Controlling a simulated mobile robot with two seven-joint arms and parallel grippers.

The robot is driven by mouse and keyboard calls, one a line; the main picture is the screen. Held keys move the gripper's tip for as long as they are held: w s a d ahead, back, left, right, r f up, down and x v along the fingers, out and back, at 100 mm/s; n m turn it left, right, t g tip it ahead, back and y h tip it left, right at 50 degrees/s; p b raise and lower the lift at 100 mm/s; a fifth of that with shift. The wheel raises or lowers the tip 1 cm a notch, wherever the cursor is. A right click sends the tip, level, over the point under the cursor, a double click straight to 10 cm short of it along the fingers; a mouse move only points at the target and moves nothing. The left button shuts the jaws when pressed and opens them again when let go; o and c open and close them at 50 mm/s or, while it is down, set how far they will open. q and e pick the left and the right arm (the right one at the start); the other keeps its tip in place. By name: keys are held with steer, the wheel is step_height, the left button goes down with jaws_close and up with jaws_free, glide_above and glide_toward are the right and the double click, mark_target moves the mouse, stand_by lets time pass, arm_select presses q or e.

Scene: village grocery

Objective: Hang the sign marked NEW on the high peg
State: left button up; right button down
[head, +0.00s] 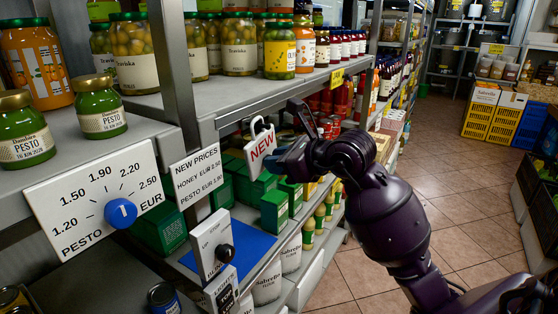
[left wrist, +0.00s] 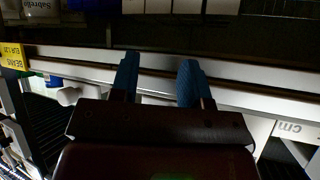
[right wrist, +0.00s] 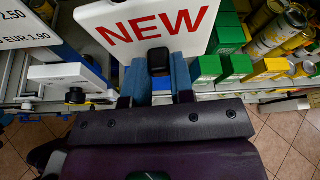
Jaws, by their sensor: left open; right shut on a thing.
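The white sign with red letters NEW (head: 262,148) has a white loop at its top and hangs in the air in front of the shelf, slightly tilted. It also fills the top of the right wrist view (right wrist: 150,12). My right gripper (head: 287,158) is shut on the sign's dark grip block, seen between the fingers in the right wrist view (right wrist: 160,72). My left gripper (left wrist: 158,78) is open and empty, facing a shelf edge; the head view does not show it. A white plate with a black knob (head: 225,252) stands below left of the sign. I cannot tell whether this knob is the high peg.
A price board with a blue dial (head: 120,212) and a NEW PRICES card (head: 197,176) are fixed to the shelf front at left. Green boxes (head: 274,211) stand behind and below the sign. Jars (head: 240,44) line the upper shelf. The aisle floor (head: 460,190) is open at right.

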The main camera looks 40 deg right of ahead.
stand_by(0.3)
steer(key=c, duration=0.9)
jaws_free()
steer(key=v, duration=1.1)
steer(key=shift+p, duration=0.3)
